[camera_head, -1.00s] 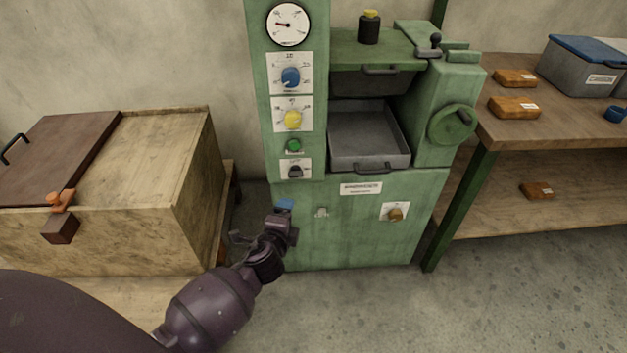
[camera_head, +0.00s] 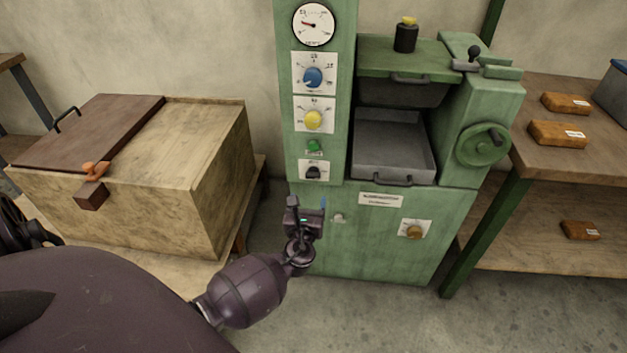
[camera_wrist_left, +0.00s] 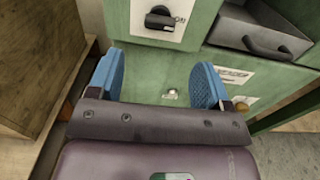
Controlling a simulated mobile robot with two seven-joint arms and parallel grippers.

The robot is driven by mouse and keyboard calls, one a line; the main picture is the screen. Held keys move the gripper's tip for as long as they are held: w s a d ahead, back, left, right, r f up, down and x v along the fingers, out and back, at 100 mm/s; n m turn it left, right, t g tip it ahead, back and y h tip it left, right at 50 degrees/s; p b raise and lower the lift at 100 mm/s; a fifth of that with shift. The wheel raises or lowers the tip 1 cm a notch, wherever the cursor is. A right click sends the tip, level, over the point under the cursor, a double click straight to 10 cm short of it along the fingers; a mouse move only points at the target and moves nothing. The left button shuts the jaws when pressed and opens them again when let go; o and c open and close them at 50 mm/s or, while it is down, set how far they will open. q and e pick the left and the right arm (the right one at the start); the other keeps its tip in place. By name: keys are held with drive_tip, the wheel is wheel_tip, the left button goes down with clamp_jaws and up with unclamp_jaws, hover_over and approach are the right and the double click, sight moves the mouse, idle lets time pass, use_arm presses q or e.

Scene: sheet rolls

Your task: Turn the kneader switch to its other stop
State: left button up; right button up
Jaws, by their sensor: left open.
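The green machine (camera_head: 345,240) stands in the middle of the head view. A black rotary switch (camera_head: 313,172) on a white plate sits lowest on its left control column; it also shows at the top of the left wrist view (camera_wrist_left: 160,18), its handle lying roughly crosswise. A brass-coloured knob (camera_head: 413,231) sits on another white plate on the lower front. The labels are too small to read, so I cannot tell which is named kneader. My left gripper (camera_head: 307,206) is open and empty, just below the black switch and apart from it. Its blue fingertips (camera_wrist_left: 158,76) point at the panel.
Above the switch are a green button (camera_head: 314,146), a yellow knob (camera_head: 313,120), a blue knob (camera_head: 313,77) and a gauge (camera_head: 314,24). A grey tray (camera_head: 393,160) sits to the right. A wooden chest (camera_head: 130,190) stands left, a table (camera_head: 545,165) right.

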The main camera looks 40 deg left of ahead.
sight(312, 178)
use_arm(q)
drive_tip(key=b+x, duration=0.1)
drive_tip(key=x, duration=0.7)
drive_tip(key=shift+s+f, duration=0.1)
drive_tip(key=shift+f, duration=0.05)
drive_tip(key=shift+w+a+b, duration=0.3)
drive_tip(key=shift+w, duration=0.2)
drive_tip(key=shift+c, duration=0.3)
drive_tip(key=c, duration=0.9)
drive_tip(key=shift+o, duration=0.2)
